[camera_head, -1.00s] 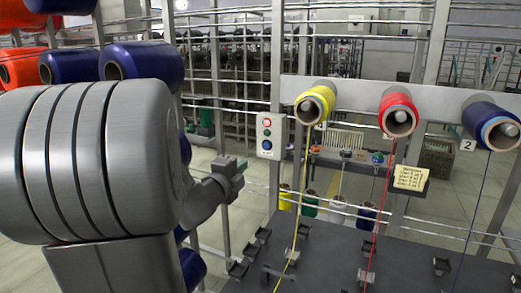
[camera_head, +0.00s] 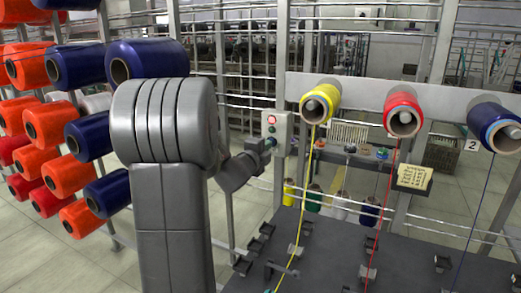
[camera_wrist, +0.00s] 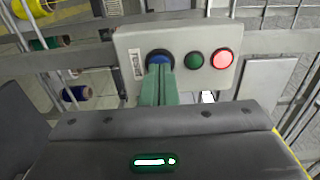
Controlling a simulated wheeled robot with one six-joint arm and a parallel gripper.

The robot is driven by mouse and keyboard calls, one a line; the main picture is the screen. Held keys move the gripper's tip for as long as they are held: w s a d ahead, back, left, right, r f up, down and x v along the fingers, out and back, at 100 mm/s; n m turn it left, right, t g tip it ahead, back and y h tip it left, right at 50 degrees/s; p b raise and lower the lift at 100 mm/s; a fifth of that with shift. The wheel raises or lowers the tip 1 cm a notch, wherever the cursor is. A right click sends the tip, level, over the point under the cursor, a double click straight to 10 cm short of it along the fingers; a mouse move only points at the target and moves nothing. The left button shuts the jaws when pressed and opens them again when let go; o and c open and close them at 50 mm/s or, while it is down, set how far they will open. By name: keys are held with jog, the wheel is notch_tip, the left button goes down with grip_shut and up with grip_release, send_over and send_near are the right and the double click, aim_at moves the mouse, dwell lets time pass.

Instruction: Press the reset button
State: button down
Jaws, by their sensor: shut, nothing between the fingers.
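A pale control box (camera_head: 283,126) is fixed to a frame post, with a lit red button (camera_head: 271,119) at its top. In the wrist view the box (camera_wrist: 125,43) shows a blue button (camera_wrist: 159,56), a green button (camera_wrist: 194,60) and the lit red button (camera_wrist: 222,59) in a row. A small label (camera_wrist: 138,64) sits beside the blue button; its text is unreadable. My gripper (camera_wrist: 159,72) is shut and empty, its green fingertips covering the lower part of the blue button. I cannot tell whether they touch it.
Yellow (camera_head: 316,106), red (camera_head: 402,114) and blue (camera_head: 494,126) bobbins hang on a rail to the right, their threads running down to a dark table (camera_head: 340,262). A rack of orange and blue spools stands at the left.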

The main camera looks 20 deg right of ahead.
jog(key=shift+w+d, duration=0.2)
jog(key=shift+d, duration=0.05)
jog(key=shift+w+d+r, duration=0.3)
jog(key=shift+w+d, duration=0.1)
jog(key=shift+d, duration=0.05)
jog(key=shift+s+f+b, duration=0.1)
jog(key=shift+b, duration=0.3)
